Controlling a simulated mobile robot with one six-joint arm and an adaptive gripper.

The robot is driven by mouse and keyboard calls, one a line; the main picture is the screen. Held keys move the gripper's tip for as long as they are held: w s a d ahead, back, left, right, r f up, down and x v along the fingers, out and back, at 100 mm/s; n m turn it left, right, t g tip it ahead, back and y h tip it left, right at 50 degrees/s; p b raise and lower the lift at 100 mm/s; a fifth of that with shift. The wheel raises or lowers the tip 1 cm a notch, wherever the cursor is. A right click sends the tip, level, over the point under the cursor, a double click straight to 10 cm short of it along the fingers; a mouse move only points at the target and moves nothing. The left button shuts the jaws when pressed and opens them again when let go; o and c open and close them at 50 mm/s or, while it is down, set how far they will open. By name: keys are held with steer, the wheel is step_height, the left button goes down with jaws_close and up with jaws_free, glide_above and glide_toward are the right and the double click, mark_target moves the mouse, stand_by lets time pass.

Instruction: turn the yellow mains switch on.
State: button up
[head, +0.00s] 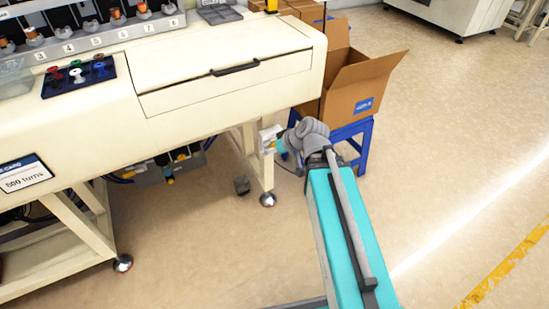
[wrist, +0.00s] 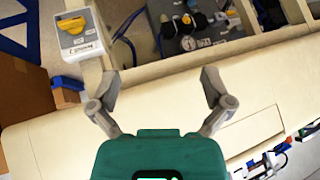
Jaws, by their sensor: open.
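The yellow mains switch (wrist: 72,25) is a small yellow handle on a pale grey box (wrist: 75,42) at the upper left of the wrist view. A label is on the box below the handle. My gripper (wrist: 160,80) is open and empty, its two grey fingers spread wide. The switch lies beyond and left of the left fingertip, apart from it. In the head view my arm reaches to the machine's right front leg (head: 251,160); there the switch's yellow handle cannot be made out.
The cream machine body (wrist: 60,130) lies behind my fingers. A unit with a round gauge (wrist: 189,43) and black knobs sits right of the switch in the wrist view. An open cardboard box (head: 355,85) on a blue stand (head: 362,150) is close beyond my arm. The floor to the right is clear.

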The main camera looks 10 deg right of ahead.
steer(key=w+d+f+t+b, duration=0.3)
steer(key=f+b, duration=0.4)
steer(key=b, duration=0.4)
steer(key=w+d+f+t+b, duration=0.2)
steer(key=f+b, duration=0.5)
steer(key=b, duration=0.4)
steer(key=w+d+f+m+t+b, duration=0.1)
steer(key=w+d+f+t+b, duration=0.2)
steer(key=f+t+b, duration=0.3)
steer(key=d+f+b, duration=0.1)
steer(key=b, duration=0.4)
steer(key=shift+w+d+t+h, duration=0.25)
steer(key=shift+w+t+h, duration=0.05)
steer(key=shift+x, duration=6.85)
